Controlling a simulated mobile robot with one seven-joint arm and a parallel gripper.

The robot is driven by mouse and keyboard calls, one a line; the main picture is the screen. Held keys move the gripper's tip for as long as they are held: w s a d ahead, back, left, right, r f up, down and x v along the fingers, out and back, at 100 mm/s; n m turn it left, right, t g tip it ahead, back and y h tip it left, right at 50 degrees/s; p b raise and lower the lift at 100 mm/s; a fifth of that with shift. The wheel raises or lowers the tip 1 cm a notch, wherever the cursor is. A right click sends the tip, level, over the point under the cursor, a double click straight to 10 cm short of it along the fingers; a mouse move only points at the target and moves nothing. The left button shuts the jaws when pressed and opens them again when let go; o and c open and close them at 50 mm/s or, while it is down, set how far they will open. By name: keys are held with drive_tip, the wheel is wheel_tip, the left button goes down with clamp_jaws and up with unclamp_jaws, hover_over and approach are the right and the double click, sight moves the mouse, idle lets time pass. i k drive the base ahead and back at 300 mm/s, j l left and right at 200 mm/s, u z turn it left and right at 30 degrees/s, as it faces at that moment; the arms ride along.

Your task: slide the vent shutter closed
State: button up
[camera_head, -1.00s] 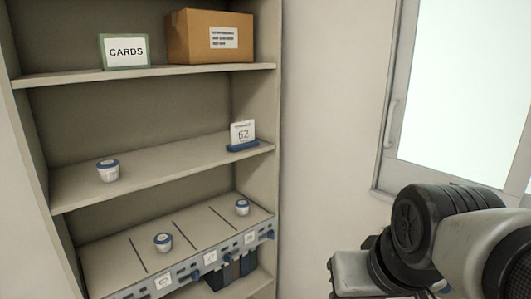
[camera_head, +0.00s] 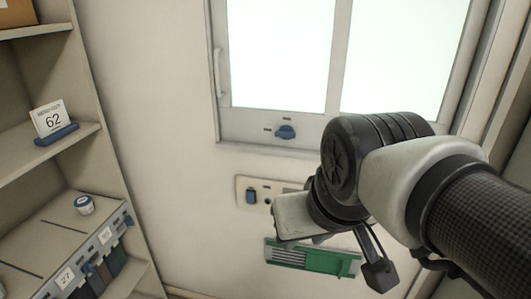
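A green vent (camera_head: 325,263) is low on the wall below the window. Its left part shows pale horizontal slats, and its right part is plainer and partly covered by my gripper. I cannot tell for sure which part is the shutter or how far it stands open. My gripper (camera_head: 376,270) hangs in front of the vent's right end, with one dark finger pointing down. The other finger is not clear, and I cannot tell whether the gripper touches the vent.
A wall plate (camera_head: 246,182) with a blue switch is above the vent, partly hidden by my arm. A blue knob (camera_head: 285,132) sits on the window frame (camera_head: 222,127). A shelf unit (camera_head: 88,70) holding a card marked 62 (camera_head: 52,121) stands at left.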

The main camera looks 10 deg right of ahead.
sight(327, 267)
drive_tip(key=z, duration=0.8)
drive_tip(key=i+j+z, duration=0.1)
drive_tip(key=j+z, duration=0.45)
drive_tip(key=i+j+z, duration=0.2)
drive_tip(key=k+u, duration=0.1)
drive_tip(key=k, duration=0.05)
